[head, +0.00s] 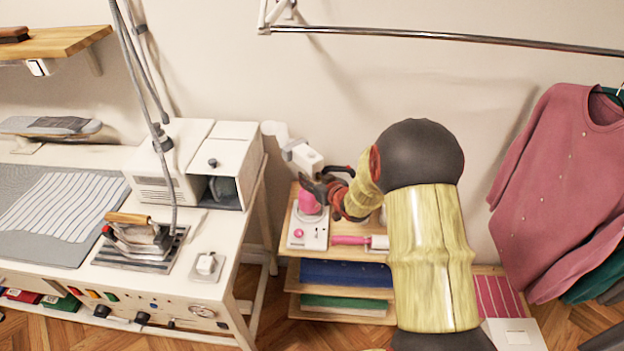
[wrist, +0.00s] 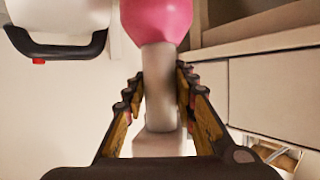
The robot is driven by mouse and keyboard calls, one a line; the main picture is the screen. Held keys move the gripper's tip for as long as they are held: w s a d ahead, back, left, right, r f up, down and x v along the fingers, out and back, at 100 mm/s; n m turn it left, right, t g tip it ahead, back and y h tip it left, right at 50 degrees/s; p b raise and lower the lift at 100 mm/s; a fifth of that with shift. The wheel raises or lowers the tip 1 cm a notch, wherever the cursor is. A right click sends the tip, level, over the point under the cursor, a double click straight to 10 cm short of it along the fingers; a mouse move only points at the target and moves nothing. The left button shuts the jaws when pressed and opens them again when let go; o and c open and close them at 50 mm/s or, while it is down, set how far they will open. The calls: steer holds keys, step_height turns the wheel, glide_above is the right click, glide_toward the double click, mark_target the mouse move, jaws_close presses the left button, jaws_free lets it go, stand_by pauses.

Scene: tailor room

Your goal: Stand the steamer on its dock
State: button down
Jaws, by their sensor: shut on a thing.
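The steamer has a pink tank (head: 309,202) and a pale handle (wrist: 158,85). My gripper (wrist: 158,95) is shut on that handle, with a finger on each side. In the wrist view the pink tank is at the top edge and a white part lies below the handle. In the head view my gripper (head: 322,190) partly covers the steamer. The white dock (head: 308,238), with a small pink spot, is on the top board of a low shelf. The tank is directly over the dock's back part; I cannot tell whether they touch.
A pink-handled roller (head: 350,240) lies right of the dock on the low shelf (head: 342,262). The white worktable (head: 230,262) with an iron (head: 140,236) stands to the left. A pink cardigan (head: 560,185) hangs at the right. The wall is behind.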

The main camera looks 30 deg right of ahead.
steer(key=shift+f+b, duration=0.6)
steer(key=shift+f, duration=0.8)
steer(key=c, duration=1.5)
jaws_free()
steer(key=shift+f, duration=0.2)
steer(key=shift+o, duration=0.4)
